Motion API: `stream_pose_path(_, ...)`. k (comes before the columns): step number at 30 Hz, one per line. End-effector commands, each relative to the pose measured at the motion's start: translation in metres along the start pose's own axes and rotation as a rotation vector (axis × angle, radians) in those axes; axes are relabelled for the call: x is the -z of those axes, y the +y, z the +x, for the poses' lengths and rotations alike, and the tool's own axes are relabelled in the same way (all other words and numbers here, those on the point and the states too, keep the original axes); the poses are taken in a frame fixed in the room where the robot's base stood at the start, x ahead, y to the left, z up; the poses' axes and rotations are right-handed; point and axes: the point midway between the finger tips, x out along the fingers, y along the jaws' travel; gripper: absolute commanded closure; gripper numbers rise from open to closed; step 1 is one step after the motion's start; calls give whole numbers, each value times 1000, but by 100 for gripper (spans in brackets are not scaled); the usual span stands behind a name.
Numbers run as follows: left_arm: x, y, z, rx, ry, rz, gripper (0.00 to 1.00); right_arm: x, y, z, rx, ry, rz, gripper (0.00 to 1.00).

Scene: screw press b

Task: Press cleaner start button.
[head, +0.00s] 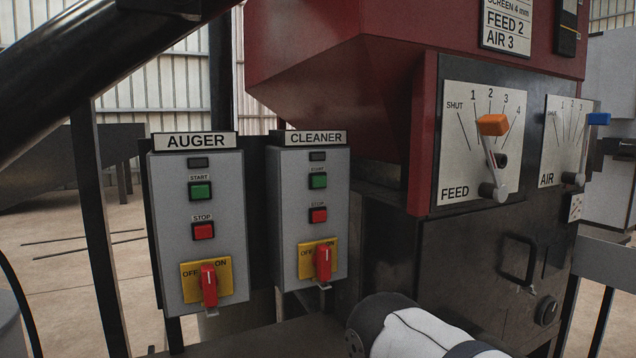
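The grey cleaner control box (311,215) stands in the middle of the head view under a CLEANER label (316,137). Its green start button (318,181) is near the top, below a small dark indicator window (317,156). A red stop button (318,215) sits under it. Lower down is a red rotary switch (322,264) on a yellow OFF/ON plate; its handle hangs roughly vertical. A white and black part of one of my arms shows at the bottom, right of the box. Neither gripper is in view, and nothing covers the start button.
A similar auger box (195,270) stands left of the cleaner box. To the right is the red and dark machine with an orange FEED lever (493,125) and a blue AIR lever (598,119). A door handle (518,260) sticks out below. A thick dark pipe (85,65) crosses the upper left.

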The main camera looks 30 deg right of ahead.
Motion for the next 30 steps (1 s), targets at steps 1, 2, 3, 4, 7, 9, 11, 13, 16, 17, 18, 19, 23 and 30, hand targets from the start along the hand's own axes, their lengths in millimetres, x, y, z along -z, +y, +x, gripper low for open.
stream_pose_path(1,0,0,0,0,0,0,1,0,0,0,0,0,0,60)
stream_pose_path(2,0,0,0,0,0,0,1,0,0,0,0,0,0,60)
stream_pose_path(3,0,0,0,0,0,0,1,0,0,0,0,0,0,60)
stream_pose_path(4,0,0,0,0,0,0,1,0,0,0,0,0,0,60)
stream_pose_path(7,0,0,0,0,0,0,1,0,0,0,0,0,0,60)
stream_pose_path(9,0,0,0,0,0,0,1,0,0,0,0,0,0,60)
stream_pose_path(11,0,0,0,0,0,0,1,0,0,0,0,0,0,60)
stream_pose_path(13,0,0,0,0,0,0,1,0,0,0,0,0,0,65)
stream_pose_path(16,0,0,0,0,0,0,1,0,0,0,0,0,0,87)
stream_pose_path(17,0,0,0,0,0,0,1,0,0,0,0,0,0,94)
stream_pose_path(18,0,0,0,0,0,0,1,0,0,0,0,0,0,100)
stream_pose_path(19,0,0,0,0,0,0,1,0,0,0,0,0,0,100)
stream_pose_path(23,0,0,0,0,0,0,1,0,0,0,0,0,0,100)
stream_pose_path(30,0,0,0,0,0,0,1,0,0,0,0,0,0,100)
